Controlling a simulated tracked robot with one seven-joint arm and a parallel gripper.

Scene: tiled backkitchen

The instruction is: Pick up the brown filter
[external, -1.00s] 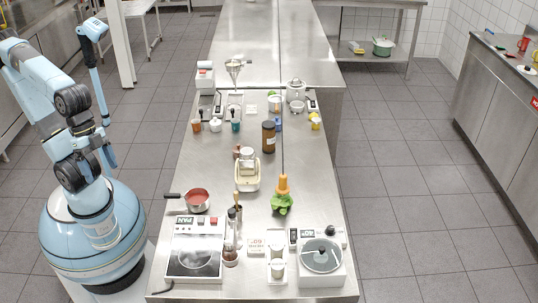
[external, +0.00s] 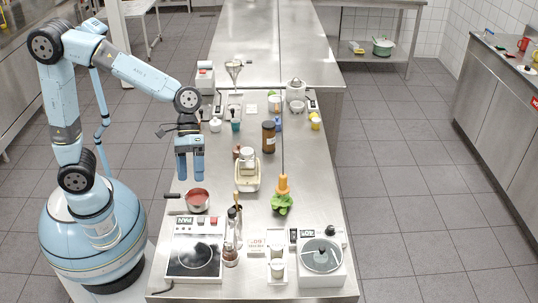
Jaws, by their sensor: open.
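I cannot tell for sure which thing is the brown filter. Brown things on the steel worktop (external: 222,150) are a tall brown jar (external: 268,140) right of centre and a small reddish-brown item (external: 237,151) behind a cream-coloured appliance (external: 248,178). My gripper (external: 190,172) is open and empty, with its fingers pointing down. It is above the left edge of the worktop, left of the reddish-brown item and apart from it. My wrist hides the spot where a brown-orange cup stood earlier.
A pan with red contents (external: 197,200) sits below my gripper in the picture, behind a hotplate (external: 193,262). A funnel on a stand (external: 234,70) and small cups are farther back.

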